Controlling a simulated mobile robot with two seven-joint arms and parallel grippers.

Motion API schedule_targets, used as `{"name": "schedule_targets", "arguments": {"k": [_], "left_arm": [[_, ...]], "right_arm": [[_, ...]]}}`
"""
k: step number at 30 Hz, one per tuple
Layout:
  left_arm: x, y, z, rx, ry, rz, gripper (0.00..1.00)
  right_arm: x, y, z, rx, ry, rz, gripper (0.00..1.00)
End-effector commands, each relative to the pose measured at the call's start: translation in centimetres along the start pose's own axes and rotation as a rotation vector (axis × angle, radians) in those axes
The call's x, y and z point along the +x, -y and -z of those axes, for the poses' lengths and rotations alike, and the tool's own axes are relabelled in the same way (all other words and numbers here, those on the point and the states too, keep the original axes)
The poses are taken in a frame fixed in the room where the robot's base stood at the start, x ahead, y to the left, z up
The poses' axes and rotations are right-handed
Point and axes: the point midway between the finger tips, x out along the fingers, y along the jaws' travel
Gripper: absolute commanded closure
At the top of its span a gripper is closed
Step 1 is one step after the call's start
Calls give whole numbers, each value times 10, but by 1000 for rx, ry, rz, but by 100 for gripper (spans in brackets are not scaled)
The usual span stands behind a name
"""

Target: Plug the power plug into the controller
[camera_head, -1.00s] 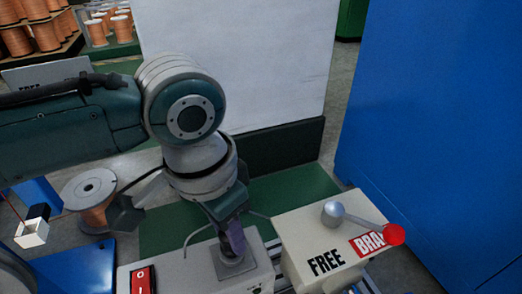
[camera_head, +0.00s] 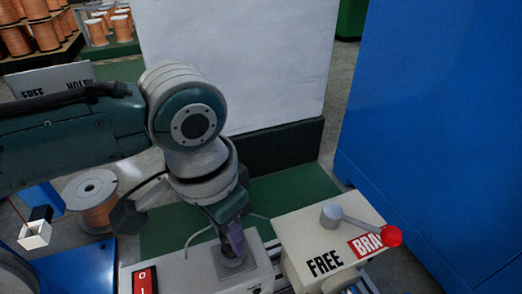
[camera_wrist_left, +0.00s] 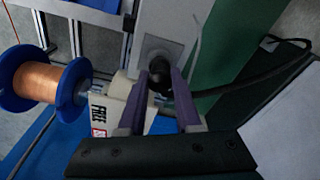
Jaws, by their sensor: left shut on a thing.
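The controller is a light grey box (camera_head: 185,272) with a red switch (camera_head: 145,280), at the bottom of the head view. Its top also shows in the wrist view (camera_wrist_left: 180,22), with a grey socket plate on it. My left gripper (camera_head: 234,250) points down over that plate. In the wrist view its purple fingers (camera_wrist_left: 160,90) are shut on the black power plug (camera_wrist_left: 158,68). The plug is in line with the socket plate, at or very close to it. I cannot tell how deep it sits. Its black cable (camera_wrist_left: 240,87) runs off to the right. My right gripper is out of view.
A beige box (camera_head: 315,240) with a brake lever and red knob (camera_head: 391,236) stands right of the controller. A copper wire spool (camera_head: 92,200) stands at left. A blue cabinet (camera_head: 440,120) fills the right side. A white panel (camera_head: 240,60) stands behind my arm.

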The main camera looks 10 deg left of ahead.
Motion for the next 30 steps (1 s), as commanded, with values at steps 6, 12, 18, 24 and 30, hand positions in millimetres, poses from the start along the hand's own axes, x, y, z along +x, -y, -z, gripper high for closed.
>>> {"name": "schedule_targets", "arguments": {"k": [6, 12, 18, 24, 30], "left_arm": [[2, 0, 0, 0, 0, 0, 100], [6, 0, 0, 0, -1, -1, 100], [10, 0, -1, 1, -1, -1, 100], [12, 0, -1, 1, 0, 0, 62], [12, 0, -2, 0, 0, 0, 40]], "right_arm": [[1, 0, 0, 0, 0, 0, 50], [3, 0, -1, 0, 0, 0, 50], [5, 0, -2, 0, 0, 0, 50], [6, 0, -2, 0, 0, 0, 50], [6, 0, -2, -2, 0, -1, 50]]}}
